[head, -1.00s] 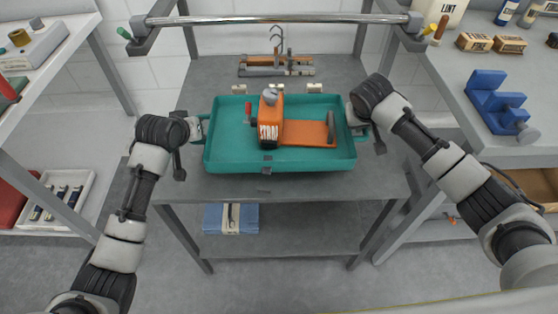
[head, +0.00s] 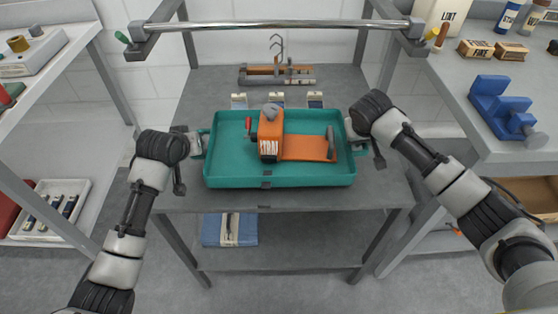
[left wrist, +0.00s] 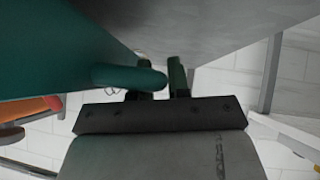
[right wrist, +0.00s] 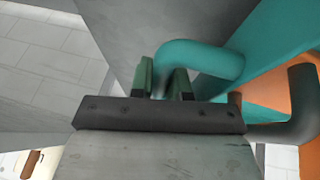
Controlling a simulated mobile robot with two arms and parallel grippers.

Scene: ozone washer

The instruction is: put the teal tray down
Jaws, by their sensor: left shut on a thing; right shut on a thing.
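The teal tray (head: 225,175) is level at the front of the grey cart's top shelf (head: 330,80); I cannot tell whether its base touches the shelf. An orange device (head: 300,147) with a grey knob and a dark handle sits in it. My left gripper (head: 197,145) is shut on the tray's left handle, and the teal handle (left wrist: 130,77) shows at the fingers in the left wrist view. My right gripper (head: 356,135) is shut on the right handle, a teal bar (right wrist: 205,55) between the fingers in the right wrist view.
A rack with hooks (head: 277,74) is farther back. A chrome rail (head: 275,24) crosses above. A blue packet (head: 230,229) lies on the lower shelf. Side benches hold a blue clamp (head: 500,105) and boxes.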

